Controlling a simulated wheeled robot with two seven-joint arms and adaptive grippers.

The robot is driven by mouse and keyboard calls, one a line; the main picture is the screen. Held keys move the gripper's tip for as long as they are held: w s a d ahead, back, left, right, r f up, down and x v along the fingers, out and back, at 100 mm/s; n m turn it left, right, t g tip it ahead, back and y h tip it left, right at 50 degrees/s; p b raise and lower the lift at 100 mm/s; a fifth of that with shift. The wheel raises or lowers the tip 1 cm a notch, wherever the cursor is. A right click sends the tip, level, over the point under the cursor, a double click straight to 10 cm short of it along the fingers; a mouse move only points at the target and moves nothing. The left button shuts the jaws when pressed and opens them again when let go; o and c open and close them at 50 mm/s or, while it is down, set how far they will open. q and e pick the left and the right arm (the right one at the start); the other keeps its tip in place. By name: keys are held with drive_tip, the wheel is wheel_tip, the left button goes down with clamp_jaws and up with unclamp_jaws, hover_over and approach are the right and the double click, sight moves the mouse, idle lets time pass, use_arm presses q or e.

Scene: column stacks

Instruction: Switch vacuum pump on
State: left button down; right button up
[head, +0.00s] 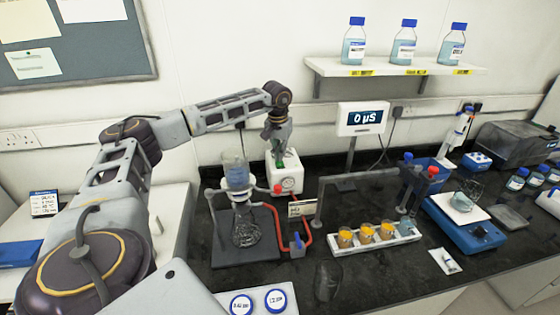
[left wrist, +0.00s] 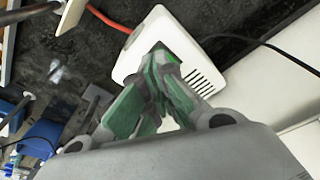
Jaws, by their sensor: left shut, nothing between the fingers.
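The vacuum pump (head: 291,175) is a white box with a round gauge on its front, at the back of the black bench in the head view. In the left wrist view the pump (left wrist: 187,22) shows its white top and a slotted vent. My left gripper (head: 279,163) points down at the pump's top. Its green-padded fingers (left wrist: 160,56) are shut and empty, with the tips over or on the top. They hide the switch area, so I cannot tell the switch's position or whether the tips touch it. My right gripper is not in view.
A filter flask (head: 246,232) with a funnel (head: 237,172) stands front left of the pump. Red tubing (head: 304,245) runs between them. A conductivity meter (head: 361,118) stands right of the pump. A white rack (head: 375,241) holds several amber-filled beakers. A black cable lies behind the pump.

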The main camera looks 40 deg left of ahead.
sight(281, 165)
use_arm(q)
drive_tip(key=shift+r+p, duration=1.45)
drive_tip(key=shift+r, duration=0.65)
